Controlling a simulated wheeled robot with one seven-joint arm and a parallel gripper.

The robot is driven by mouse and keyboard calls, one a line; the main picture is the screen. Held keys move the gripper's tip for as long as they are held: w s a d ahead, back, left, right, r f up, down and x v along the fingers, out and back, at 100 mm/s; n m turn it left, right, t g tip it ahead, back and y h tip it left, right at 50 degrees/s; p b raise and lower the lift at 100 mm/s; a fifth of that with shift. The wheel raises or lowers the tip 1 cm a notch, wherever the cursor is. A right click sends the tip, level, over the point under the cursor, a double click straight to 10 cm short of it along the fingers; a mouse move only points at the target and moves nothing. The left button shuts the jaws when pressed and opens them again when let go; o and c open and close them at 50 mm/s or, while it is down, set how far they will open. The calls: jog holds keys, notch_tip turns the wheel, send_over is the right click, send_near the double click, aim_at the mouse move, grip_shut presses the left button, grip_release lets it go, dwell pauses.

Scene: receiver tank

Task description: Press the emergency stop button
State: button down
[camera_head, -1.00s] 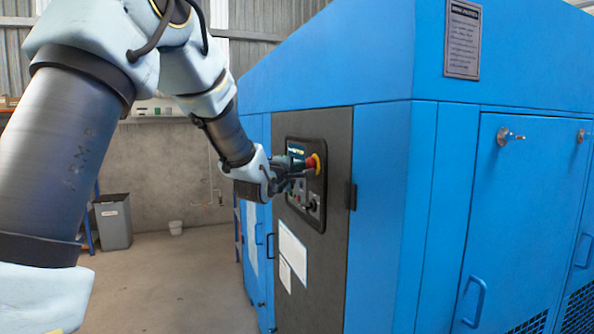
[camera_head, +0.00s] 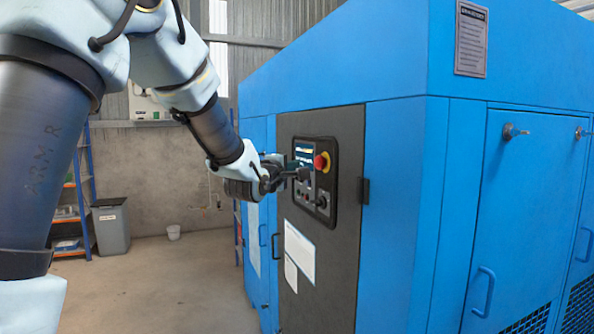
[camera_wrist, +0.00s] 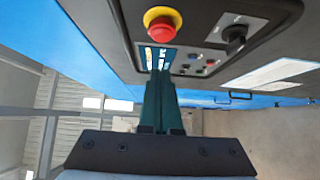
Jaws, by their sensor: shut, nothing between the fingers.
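The emergency stop button (camera_head: 322,162) is a red mushroom knob on a yellow ring. It sits on the upper right of the black control panel (camera_head: 325,214) on the blue machine's dark door. In the wrist view the button (camera_wrist: 161,27) is just beyond the fingertips, near the top of the picture. My gripper (camera_head: 303,174) is shut and empty, in front of the panel, left of and slightly below the button in the head view. The closed fingers (camera_wrist: 160,80) point toward the panel in the wrist view. A gap shows between the fingertips and the button.
The panel also has a small screen (camera_head: 304,151), small buttons and a black rotary switch (camera_wrist: 235,36). White papers (camera_head: 299,250) are fixed to the door below. A grey bin (camera_head: 110,226) and a shelf stand at the back left.

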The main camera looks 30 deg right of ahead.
jog(key=b+v, duration=0.2)
jog(key=v, duration=0.5)
jog(key=shift+a, duration=0.2)
jog(key=w+a+f+m+g+y, duration=0.1)
jog(key=w+a+f+m+y, duration=0.1)
jog(key=a+f+y, duration=0.55)
jog(key=w+a+f+m+g+y, duration=0.1)
jog(key=a+f+m+y, duration=0.1)
jog(key=a+f, duration=0.95)
jog(key=s+a+f+m+g+y, duration=0.2)
jog(key=s+a+f+g, duration=0.1)
jog(key=s+a, duration=0.4)
jog(key=s+a+f+m+g+y, duration=0.2)
jog(key=s+a+f+g, duration=0.2)
jog(key=s+a, duration=0.4)
jog(key=a, duration=0.5)
jog(key=shift+a+f+m, duration=0.25)
jog(key=shift+f+m, duration=0.15)
jog(key=c, duration=1.6)
grip_release()
jog(key=shift+y, duration=0.25)
